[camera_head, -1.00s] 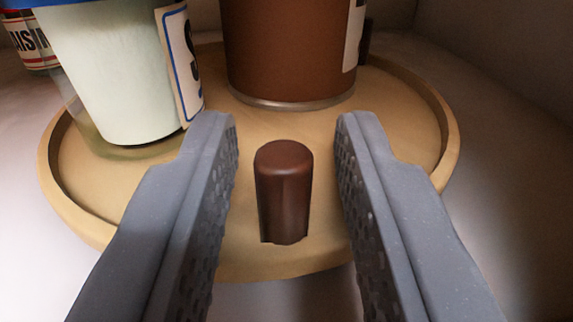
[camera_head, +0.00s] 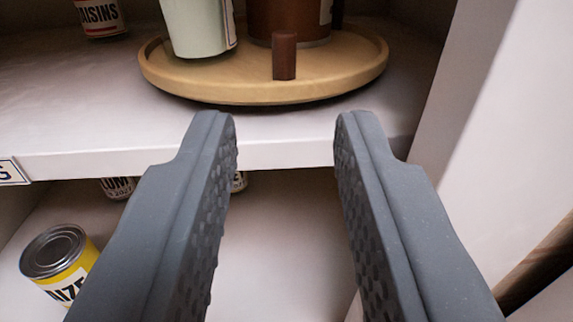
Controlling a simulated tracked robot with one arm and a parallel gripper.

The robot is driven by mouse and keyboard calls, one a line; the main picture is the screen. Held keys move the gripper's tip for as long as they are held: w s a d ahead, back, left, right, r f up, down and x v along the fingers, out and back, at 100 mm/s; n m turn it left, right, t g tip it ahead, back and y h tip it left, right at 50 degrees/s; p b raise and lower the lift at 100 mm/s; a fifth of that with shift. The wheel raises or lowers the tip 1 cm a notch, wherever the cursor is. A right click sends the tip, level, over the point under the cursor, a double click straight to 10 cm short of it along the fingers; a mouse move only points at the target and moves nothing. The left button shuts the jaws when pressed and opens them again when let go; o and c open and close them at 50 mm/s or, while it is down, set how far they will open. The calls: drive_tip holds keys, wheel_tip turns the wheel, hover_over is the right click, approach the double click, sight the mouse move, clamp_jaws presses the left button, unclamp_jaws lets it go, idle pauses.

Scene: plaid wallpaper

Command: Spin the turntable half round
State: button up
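The turntable (camera_head: 345,79) is a round, light wooden tray with a raised rim on the upper shelf. A dark brown upright peg (camera_head: 284,56) stands at its front edge. A pale green container (camera_head: 200,28) and a brown container (camera_head: 300,22) stand on it, their tops cut off by the picture's edge. A second dark upright piece shows partly behind, at the right. My gripper (camera_head: 285,125) is open and empty, in front of and below the turntable, apart from the peg.
The white shelf edge (camera_head: 280,154) runs across between my fingers. A raisins can (camera_head: 100,15) stands at the upper left. A yellow-labelled can (camera_head: 60,262) and partly hidden cans stand on the lower shelf. A pale side wall (camera_head: 475,110) is at the right.

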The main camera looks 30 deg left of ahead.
drive_tip(key=shift+b+v, duration=1.85)
drive_tip(key=shift+b, duration=0.45)
